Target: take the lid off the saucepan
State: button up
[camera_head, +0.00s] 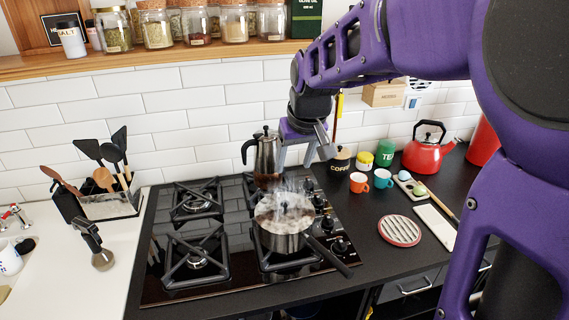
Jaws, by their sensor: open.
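A steel saucepan (283,242) stands on the front right burner of the hob, its dark handle (328,257) pointing to the lower right. Its lid (284,213) appears to be on top, with a small dark knob in the middle. Pale steam rises around the lid and blurs its edge. My gripper (294,164) is open and empty, fingers pointing down, above and behind the saucepan and apart from it. It is just right of the moka pot in the picture.
A moka pot (264,156) stands behind the saucepan, close to my gripper. Cups, jars and a red kettle (428,150) stand to the right. A round striped trivet (400,230) lies on the dark counter. The left burners (196,262) are empty.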

send_over(285, 202)
jog(key=s, duration=0.2)
jog(key=f, duration=1)
jog(key=shift+s+d+f+b, duration=0.1)
jog(key=shift+d+f+b, duration=0.2)
jog(key=shift+f, duration=0.1)
jog(key=x, duration=0.4)
jog(key=shift+s+d+f, duration=0.1)
jog(key=shift+s+f, duration=0.05)
jog(key=shift+s, duration=0.1)
jog(key=shift+w+f, duration=0.25)
jog(key=shift+f, duration=0.3)
grip_shut()
